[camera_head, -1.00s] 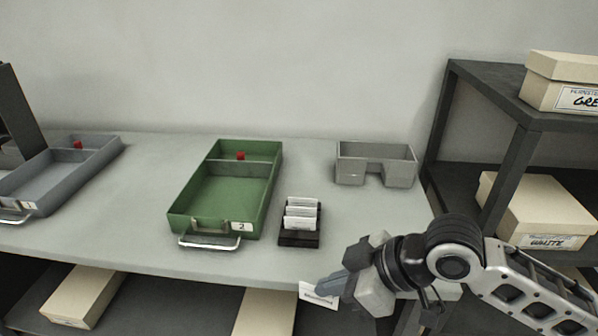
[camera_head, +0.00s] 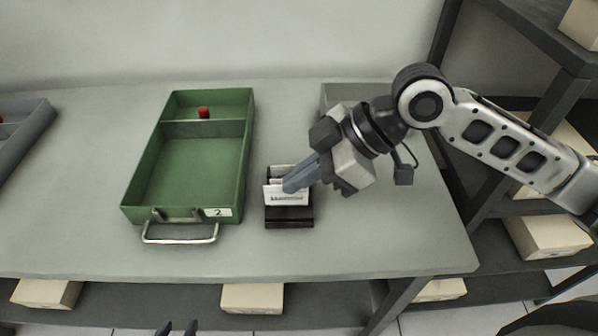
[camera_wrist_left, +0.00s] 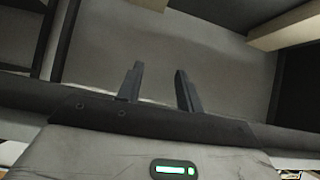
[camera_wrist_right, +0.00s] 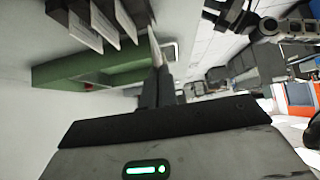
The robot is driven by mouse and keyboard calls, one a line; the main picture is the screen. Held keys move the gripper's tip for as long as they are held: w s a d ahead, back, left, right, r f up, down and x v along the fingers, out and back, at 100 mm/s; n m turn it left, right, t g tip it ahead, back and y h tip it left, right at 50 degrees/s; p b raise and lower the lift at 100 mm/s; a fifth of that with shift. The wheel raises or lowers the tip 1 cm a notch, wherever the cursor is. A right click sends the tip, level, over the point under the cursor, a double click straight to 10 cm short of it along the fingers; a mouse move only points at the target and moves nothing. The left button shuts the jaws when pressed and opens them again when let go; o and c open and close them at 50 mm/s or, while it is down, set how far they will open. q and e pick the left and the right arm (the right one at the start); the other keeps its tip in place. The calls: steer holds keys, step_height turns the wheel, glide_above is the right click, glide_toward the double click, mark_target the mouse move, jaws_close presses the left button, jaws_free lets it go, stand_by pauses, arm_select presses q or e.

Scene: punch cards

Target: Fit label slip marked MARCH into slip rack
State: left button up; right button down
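My right gripper (camera_head: 290,186) is shut on a white label slip (camera_head: 285,198) and holds it by the dark slip rack (camera_head: 289,220). The print on the slip is too small to read. In the head view the slip overlaps the rack, whose slots are mostly hidden. In the right wrist view the fingers (camera_wrist_right: 157,85) are together on the slip, seen edge-on, and the rack's several white slips (camera_wrist_right: 82,32) stand apart from it at the upper left. My left gripper (camera_head: 178,328) is low at the front; its fingers (camera_wrist_left: 158,85) are apart and empty.
A green tray (camera_head: 190,165) numbered 2, with a red piece (camera_head: 203,112), stands left of the rack. A grey holder (camera_head: 340,95) is behind my right arm. Dark shelving (camera_head: 480,150) stands at the right. The table front is clear.

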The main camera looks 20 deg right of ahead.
mark_target(301, 203)
steer(key=shift+f, duration=0.1)
steer(key=shift+d+f+b, duration=0.1)
steer(key=shift+f+b, duration=0.4)
steer(key=shift+f, duration=0.4)
steer(key=shift+f+b, duration=0.45)
steer(key=shift+f, duration=0.5)
arm_select(q)
steer(key=shift+w+d+f, duration=0.2)
steer(key=shift+w, duration=0.15)
arm_select(e)
steer(key=shift+f, duration=0.1)
arm_select(q)
steer(key=shift+s+f, duration=0.1)
steer(key=shift+s, duration=0.05)
arm_select(e)
steer(key=shift+f, duration=0.25)
arm_select(q)
steer(key=shift+w, duration=0.25)
arm_select(e)
steer(key=shift+f, duration=0.5)
